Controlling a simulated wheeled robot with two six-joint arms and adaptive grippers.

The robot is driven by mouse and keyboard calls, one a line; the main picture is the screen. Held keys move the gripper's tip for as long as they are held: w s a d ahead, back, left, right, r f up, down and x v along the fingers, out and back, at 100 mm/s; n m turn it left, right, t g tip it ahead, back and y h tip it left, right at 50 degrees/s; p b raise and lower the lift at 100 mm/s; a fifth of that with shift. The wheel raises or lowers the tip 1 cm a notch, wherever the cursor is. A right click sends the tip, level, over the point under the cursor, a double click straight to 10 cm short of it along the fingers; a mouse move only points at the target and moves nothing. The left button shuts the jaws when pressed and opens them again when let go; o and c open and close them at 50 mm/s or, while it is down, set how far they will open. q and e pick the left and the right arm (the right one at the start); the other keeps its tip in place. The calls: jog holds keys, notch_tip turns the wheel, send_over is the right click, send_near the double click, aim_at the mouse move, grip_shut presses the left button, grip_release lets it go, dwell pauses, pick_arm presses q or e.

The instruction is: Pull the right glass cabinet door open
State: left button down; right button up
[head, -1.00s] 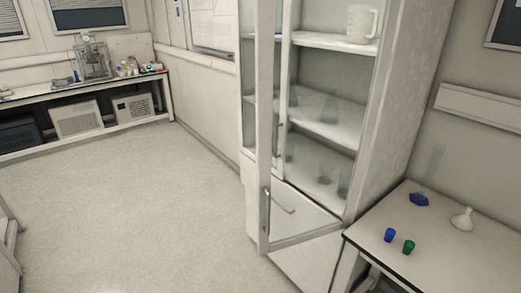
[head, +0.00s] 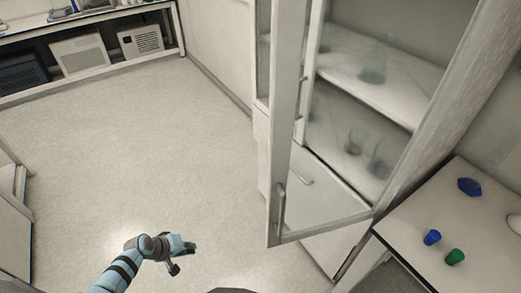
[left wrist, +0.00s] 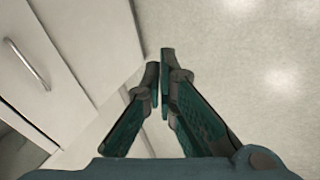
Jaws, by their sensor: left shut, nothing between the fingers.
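The right glass cabinet door (head: 283,130) is a pale frame with a clear pane, in the right half of the head view. It stands swung out at an angle from the cabinet, its free edge toward the left. A vertical metal handle (head: 281,207) is on the lower part of that edge. My left gripper (head: 190,246) is low in the head view, over the floor, left of the door and apart from it. In the left wrist view its green-padded fingers (left wrist: 161,75) are shut and empty. My right gripper is not in view.
Cabinet shelves (head: 385,85) hold glassware behind the pane. A side table (head: 415,275) at right carries a blue cup (head: 432,237) and a green cup (head: 455,257). A pale front with a metal handle (left wrist: 30,63) shows in the left wrist view. The floor (head: 150,150) at left is clear.

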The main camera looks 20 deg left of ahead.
pick_arm(q)
jog(key=w+d+r+t+h, duration=0.15)
jog(key=w+r, duration=0.25)
jog(key=r, duration=0.4)
jog(key=w+d+r+t+h+b, duration=0.1)
jog(key=w+r+h, duration=0.25)
jog(key=r, duration=0.55)
jog(key=w+d+r+t+h, duration=0.15)
jog(key=w+r, duration=0.25)
jog(key=r, duration=0.4)
jog(key=s+d+r+m+g+h, duration=0.2)
jog(key=d+r+m+h, duration=0.15)
jog(key=r, duration=0.65)
jog(key=s+d+r+m+g+h, duration=0.25)
jog(key=r+h, duration=0.25)
jog(key=r, duration=0.6)
jog(key=d+p, duration=0.3)
jog(key=d, duration=0.8)
jog(key=shift+s+d+f+n, duration=0.15)
jog(key=shift+s+f+n, duration=0.1)
jog(key=shift+s+n, duration=0.2)
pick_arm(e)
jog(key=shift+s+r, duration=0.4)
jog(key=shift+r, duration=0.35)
pick_arm(q)
jog(key=shift+w+d, duration=0.1)
jog(key=shift+d, duration=0.05)
